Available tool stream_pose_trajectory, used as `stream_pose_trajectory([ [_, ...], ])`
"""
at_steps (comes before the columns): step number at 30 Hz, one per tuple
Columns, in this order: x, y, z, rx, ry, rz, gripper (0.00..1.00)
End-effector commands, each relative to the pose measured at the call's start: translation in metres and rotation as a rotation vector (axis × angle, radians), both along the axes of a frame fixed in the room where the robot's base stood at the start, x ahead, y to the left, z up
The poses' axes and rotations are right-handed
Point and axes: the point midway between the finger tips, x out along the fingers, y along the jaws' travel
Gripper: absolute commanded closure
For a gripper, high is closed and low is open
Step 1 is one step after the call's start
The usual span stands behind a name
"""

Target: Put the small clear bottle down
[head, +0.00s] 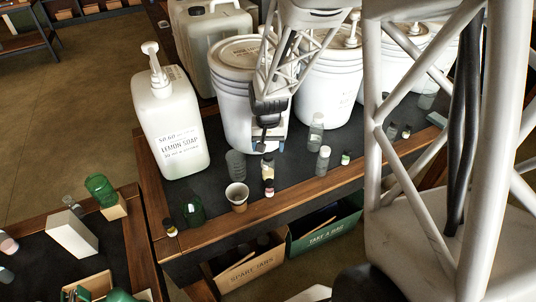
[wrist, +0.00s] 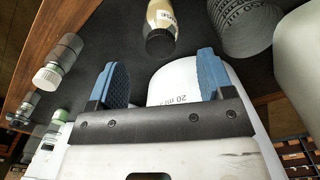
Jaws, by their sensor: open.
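My gripper (head: 265,145) is low over the dark table top, in front of the nearest white bucket. In the wrist view its two blue finger pads (wrist: 163,85) stand wide apart with nothing gripped. A small clear bottle with a pale cap (head: 323,160) stands upright to the gripper's right. It seems to be the bottle at the left of the wrist view (wrist: 63,55). Another clear bottle (head: 316,132) stands just behind it. I cannot tell which of them is the task's bottle. A small cream bottle with a black cap (head: 268,172) stands in front of the gripper.
The white bucket (head: 237,105) is close behind my gripper. A lemon soap jug (head: 166,125) stands farther left. Crates (head: 245,268) sit below the table's front edge.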

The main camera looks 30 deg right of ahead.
Motion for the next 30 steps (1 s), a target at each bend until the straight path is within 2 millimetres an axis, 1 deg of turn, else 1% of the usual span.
stream_pose_trajectory([
  [1, 0.0, 0.0, 0.009, -0.001, -0.002, 0.0, 0.26],
  [3, 0.0, 0.0, 0.017, 0.0, -0.003, 0.0, 0.26],
  [6, 0.0, 0.0, 0.027, 0.0, 0.0, 0.0, 0.26],
  [10, 0.0, 0.0, 0.034, 0.0, 0.0, 0.0, 0.26],
  [15, 0.0, 0.0, 0.037, 0.0, 0.001, 0.0, 0.26],
  [30, 0.0, 0.0, 0.037, 0.0, 0.0, 0.0, 0.26],
])
